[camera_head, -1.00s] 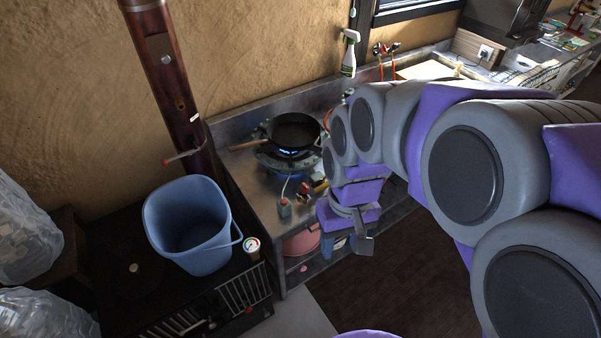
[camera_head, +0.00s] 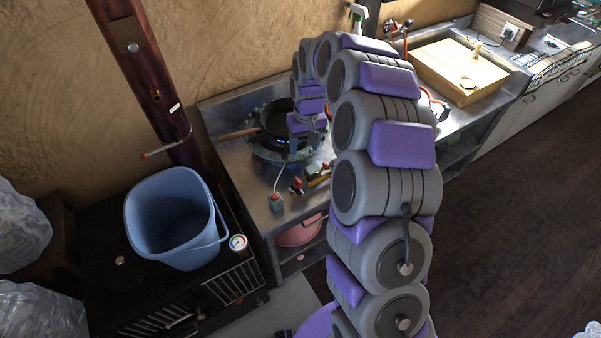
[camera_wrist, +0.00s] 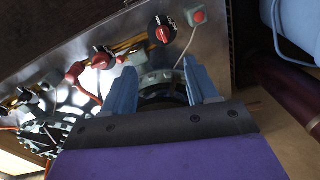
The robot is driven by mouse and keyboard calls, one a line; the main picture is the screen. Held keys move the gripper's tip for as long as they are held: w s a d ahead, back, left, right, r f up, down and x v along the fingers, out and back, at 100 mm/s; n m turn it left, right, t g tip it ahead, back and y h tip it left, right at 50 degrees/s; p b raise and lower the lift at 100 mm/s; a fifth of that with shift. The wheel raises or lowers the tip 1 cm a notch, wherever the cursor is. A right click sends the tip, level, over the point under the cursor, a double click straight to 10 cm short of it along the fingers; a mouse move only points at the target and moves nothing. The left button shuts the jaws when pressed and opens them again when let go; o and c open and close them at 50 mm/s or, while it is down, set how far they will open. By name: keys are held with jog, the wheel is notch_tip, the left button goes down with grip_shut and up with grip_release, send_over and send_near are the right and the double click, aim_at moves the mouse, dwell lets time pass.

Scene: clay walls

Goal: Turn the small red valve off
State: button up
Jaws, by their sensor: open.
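In the wrist view a red valve knob (camera_wrist: 163,33) sits on a black marked plate on the steel counter. A second red knob (camera_wrist: 102,60) on a similar plate lies to its left. In the head view a red valve (camera_head: 297,185) shows in front of the burner. I cannot tell which knob is the small valve. My gripper (camera_wrist: 162,84) is open and empty, its two blue-grey fingers apart, with the knobs beyond the fingertips. In the head view my gripper (camera_head: 306,141) is over the burner beside the pan, partly hidden by my arm.
A black pan (camera_head: 276,118) with a wooden handle stands on the burner. A box with a red button (camera_head: 276,201) and cable is near the counter's front edge. A blue bucket (camera_head: 172,218) stands left on a black stove. Dark floor is clear at right.

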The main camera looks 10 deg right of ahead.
jog(key=w, duration=0.1)
jog(key=b, duration=0.2)
send_over(299, 180)
jog(key=d, duration=0.1)
notch_tip(299, 180, down, 13)
jog(key=shift+w+d+r, duration=0.1)
jog(key=f, duration=0.1)
jog(key=a+f+b, duration=0.1)
jog(key=f, duration=0.1)
jog(key=a+f, duration=0.1)
jog(key=f, duration=0.1)
jog(key=shift+d+f, duration=0.15)
jog(key=shift+d, duration=0.5)
jog(key=c, duration=0.3)
jog(key=shift+a, duration=0.45)
jog(key=shift+c, duration=1.4)
jog(key=shift+d, duration=0.15)
jog(key=c, duration=0.5)
